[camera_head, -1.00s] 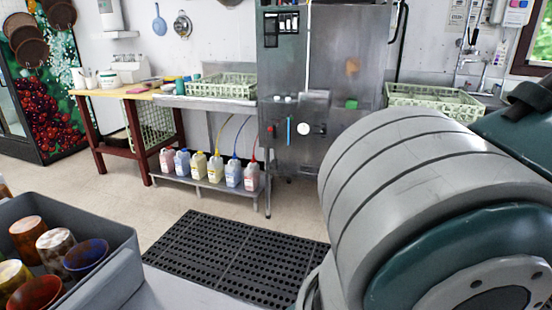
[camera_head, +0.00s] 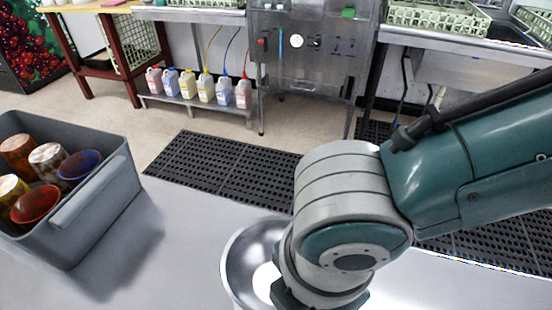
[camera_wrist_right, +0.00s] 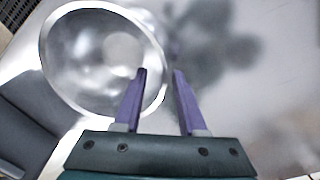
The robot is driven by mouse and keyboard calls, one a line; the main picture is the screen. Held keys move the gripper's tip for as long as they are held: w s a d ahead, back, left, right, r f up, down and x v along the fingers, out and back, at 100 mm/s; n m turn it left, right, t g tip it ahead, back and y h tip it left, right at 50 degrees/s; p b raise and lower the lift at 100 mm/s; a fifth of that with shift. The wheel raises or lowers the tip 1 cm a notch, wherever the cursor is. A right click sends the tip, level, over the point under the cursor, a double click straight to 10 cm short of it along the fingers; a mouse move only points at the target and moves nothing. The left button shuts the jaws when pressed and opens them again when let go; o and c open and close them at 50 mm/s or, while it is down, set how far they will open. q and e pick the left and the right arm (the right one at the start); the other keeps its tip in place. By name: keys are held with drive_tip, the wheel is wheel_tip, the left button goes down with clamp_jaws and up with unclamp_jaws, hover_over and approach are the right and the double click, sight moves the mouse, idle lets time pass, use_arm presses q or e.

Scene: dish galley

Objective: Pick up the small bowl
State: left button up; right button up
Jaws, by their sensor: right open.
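A shiny metal bowl (camera_head: 244,262) stands upright on the grey counter at the bottom middle of the head view, partly hidden by my right arm. In the right wrist view the bowl (camera_wrist_right: 85,62) fills the upper left and looks empty. My right gripper (camera_wrist_right: 160,73) is open, with its two purple fingers over the right side of the bowl's rim. One finger overlaps the inside of the bowl and the other lies outside it. I cannot tell how high the fingertips are above the rim. My left gripper is not in view.
A grey bin (camera_head: 100,200) with several coloured cups stands on the counter at the left. The counter (camera_head: 170,245) between bin and bowl is clear. Black floor mats (camera_head: 225,170), a steel machine (camera_head: 310,55) and a shelf of jugs (camera_head: 200,98) lie beyond.

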drive_tip(key=shift+c, duration=0.3)
clamp_jaws()
idle(0.4)
